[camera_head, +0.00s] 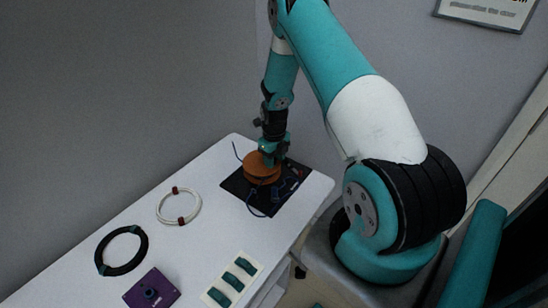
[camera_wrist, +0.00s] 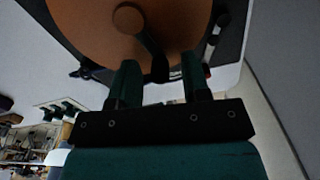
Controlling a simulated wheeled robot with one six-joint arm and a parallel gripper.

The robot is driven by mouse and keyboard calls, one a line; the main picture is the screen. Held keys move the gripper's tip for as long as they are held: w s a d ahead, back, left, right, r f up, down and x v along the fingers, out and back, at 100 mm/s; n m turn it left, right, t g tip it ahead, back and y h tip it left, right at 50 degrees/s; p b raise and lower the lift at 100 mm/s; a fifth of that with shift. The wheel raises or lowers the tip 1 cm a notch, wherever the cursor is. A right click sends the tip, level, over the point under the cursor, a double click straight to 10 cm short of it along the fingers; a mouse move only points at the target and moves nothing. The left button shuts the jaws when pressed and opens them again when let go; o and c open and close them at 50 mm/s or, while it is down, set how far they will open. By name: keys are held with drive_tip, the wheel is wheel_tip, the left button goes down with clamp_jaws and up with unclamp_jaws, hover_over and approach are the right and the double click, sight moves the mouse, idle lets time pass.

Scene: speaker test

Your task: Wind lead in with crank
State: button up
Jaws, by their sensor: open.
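An orange-brown reel (camera_head: 258,172) sits on a dark mat (camera_head: 236,187) at the far end of the white table. A blue lead (camera_head: 250,206) runs out near it onto the mat and table. My gripper (camera_head: 270,155) points down over the reel. In the wrist view the reel's round top (camera_wrist: 85,25) fills the upper part, with a round hub (camera_wrist: 128,18) and a dark crank (camera_wrist: 150,48) reaching from it toward my gripper (camera_wrist: 160,72). The fingers are apart, and the crank's dark end lies between them; I cannot tell whether they touch it.
A white coil with red ties (camera_head: 160,208), a black coil (camera_head: 145,240), a purple box (camera_head: 137,293) and a white strip with green blocks (camera_head: 244,258) lie nearer on the table (camera_head: 215,240). A wall stands close behind. Small dark items lie on the mat beside the reel.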

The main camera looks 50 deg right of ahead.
drive_tip(key=shift+f, duration=0.25)
clamp_jaws()
drive_tip(key=shift+d, duration=0.1)
